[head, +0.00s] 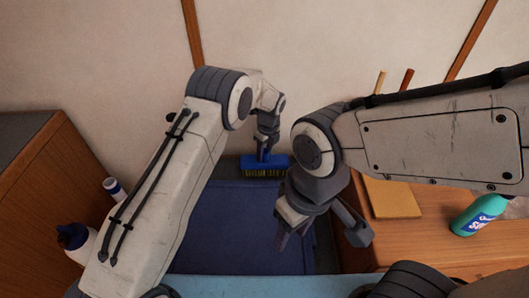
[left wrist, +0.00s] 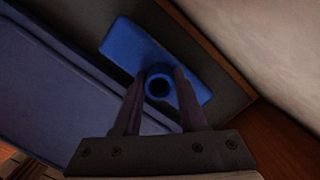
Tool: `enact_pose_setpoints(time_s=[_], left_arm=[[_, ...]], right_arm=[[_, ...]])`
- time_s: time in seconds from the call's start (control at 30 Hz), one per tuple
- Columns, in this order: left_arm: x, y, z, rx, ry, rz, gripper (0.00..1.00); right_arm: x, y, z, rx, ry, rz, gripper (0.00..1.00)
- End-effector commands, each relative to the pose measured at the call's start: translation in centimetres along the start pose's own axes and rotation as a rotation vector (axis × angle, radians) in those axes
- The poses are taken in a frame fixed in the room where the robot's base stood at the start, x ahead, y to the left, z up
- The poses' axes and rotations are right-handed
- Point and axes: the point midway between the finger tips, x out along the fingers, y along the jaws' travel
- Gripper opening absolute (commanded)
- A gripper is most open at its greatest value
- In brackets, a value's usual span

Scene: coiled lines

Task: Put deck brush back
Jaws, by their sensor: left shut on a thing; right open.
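The deck brush (head: 264,167) has a blue head with dark and yellow bristles and is near the back wall, at the far edge of the blue mat. My left gripper (head: 266,143) is shut on the brush's blue socket. In the left wrist view the blue brush head (left wrist: 146,48) lies beyond my fingers (left wrist: 159,95), which sit on both sides of the round hollow socket. Whether the bristles touch the surface below is hard to tell. My right gripper (head: 318,236) is open and empty, in front of the brush and to its right.
A blue mat or panel (head: 236,225) covers the middle. A wooden counter (head: 440,238) at right carries a tan board (head: 392,198) and a teal bottle (head: 478,214). At left stand a wooden cabinet (head: 45,185) and a white bottle with a dark cap (head: 80,243).

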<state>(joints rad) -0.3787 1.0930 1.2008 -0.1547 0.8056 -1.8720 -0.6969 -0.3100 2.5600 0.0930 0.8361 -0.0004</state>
Motion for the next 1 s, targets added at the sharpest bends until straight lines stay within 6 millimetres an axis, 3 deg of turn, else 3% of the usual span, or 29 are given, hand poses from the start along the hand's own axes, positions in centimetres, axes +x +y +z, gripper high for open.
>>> enact_pose_setpoints(time_s=[0.1,0.13,0.2,0.5,0.63,1.0], left_arm=[[0.3,0.0,0.0,0.0,0.0,0.0,0.0],[0.3,0.0,-0.1,0.0,0.0,0.001,0.49],[0.3,0.0,-0.1,0.0,0.0,0.001,0.71],[0.2,0.0,0.0,0.0,0.0,0.0,0.71],[-0.8,-0.1,0.0,0.0,-0.001,-0.002,0.71],[-8.2,-0.1,0.0,-0.001,0.0,-0.003,0.71]], right_arm=[[0.1,0.0,0.0,0.0,0.0,0.0,0.5],[0.1,0.0,0.0,0.0,0.0,0.0,0.5],[0.1,0.0,0.0,0.0,0.0,0.0,0.5],[0.1,0.0,0.0,0.0,0.0,0.0,0.5],[0.0,0.0,0.0,0.0,0.0,0.0,0.5],[0.1,0.0,0.0,0.0,0.0,0.0,0.5]])
